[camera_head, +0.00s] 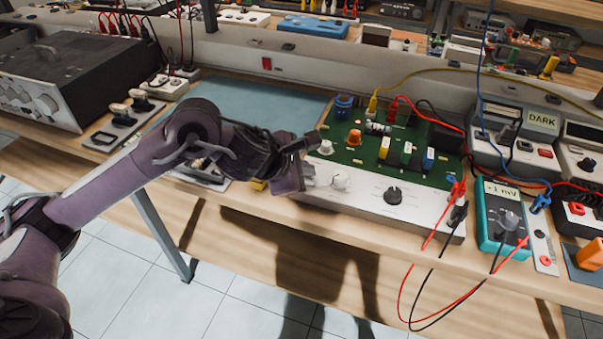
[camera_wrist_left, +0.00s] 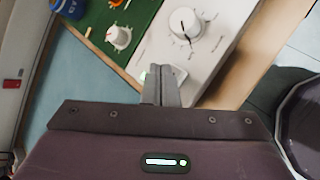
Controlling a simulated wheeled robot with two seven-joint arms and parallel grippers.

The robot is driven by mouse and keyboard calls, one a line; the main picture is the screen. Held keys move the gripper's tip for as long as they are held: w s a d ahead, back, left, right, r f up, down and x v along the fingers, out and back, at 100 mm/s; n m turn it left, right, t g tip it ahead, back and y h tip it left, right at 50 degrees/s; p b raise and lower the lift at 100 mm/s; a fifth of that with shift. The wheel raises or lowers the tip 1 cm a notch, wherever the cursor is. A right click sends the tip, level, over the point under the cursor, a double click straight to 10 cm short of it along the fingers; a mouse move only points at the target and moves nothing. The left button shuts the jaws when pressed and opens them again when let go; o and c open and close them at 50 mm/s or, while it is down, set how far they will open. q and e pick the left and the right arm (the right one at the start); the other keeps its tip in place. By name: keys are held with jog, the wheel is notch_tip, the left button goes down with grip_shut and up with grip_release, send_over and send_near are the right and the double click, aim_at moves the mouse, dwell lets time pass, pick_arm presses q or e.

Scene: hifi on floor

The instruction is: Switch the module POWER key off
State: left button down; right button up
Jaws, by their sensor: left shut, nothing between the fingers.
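The module is a green circuit board with a white sloping front panel (camera_head: 430,212) on the wooden bench. My left gripper (camera_head: 307,174) is at the left end of that panel, with its fingers shut and empty. In the left wrist view the closed fingertips (camera_wrist_left: 161,84) are at the panel's left end, over or against a small pale key (camera_wrist_left: 179,72). The fingers partly hide this key, and its label cannot be read. A small green glow (camera_wrist_left: 143,76) shows just left of the fingertips. Whether the fingers touch the key I cannot tell. My right gripper is not in view.
A teal meter (camera_head: 503,215) stands to the right, with red and black leads hanging over the bench edge. A blue-green mat (camera_head: 265,110) lies clear behind my gripper.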

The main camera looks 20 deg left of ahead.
aim_at(312, 179)
pick_arm(q)
jog(key=shift+f, duration=0.7)
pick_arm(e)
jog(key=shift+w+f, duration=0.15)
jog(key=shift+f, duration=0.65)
pick_arm(q)
jog(key=shift+d+r+p, duration=0.1)
jog(key=shift+r+p, duration=0.3)
jog(key=shift+r, duration=0.05)
jog(key=shift+w+d+r+p, duration=0.3)
jog(key=shift+r+p, duration=0.15)
jog(key=shift+r, duration=0.15)
jog(key=shift+w+d+r+p, duration=0.2)
jog(key=shift+d+r+p, duration=0.05)
jog(key=shift+r+p, duration=0.25)
notch_tip(312, 179, up, 3)
jog(key=shift+s+a+r+p, duration=0.1)
jog(key=shift+p, duration=0.95)
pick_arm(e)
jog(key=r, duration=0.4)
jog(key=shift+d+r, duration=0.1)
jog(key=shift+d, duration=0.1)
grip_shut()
